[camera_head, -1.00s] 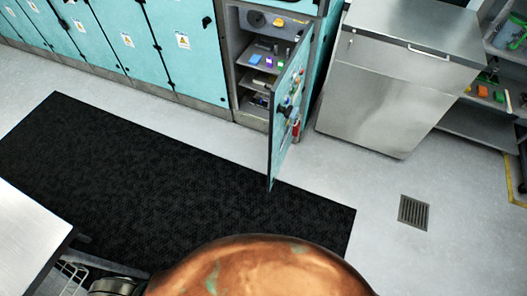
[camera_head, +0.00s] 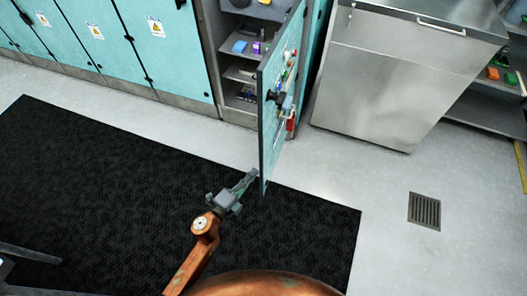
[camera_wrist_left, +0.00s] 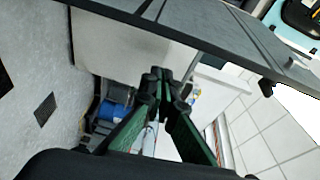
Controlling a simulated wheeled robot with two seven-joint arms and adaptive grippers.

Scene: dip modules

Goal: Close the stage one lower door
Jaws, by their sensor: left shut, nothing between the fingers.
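The stage one lower door (camera_head: 272,155) stands wide open in the head view, swung out from the teal cabinet toward me. Its inner face carries small coloured fittings and a red cylinder. My left gripper (camera_head: 252,176) is shut and empty, with its tips close to the door's lower free corner, on the left side. I cannot tell whether it touches the door. In the left wrist view the closed fingers (camera_wrist_left: 158,82) lie below a dark-edged panel crossing the top. My right gripper is out of view.
Open cabinet shelves (camera_head: 240,75) hold small coloured items. Closed teal doors (camera_head: 165,60) line the left. A steel cabinet (camera_head: 375,90) stands right of the door. A black mat (camera_head: 110,190) covers the floor, with a drain grate (camera_head: 424,211) at right.

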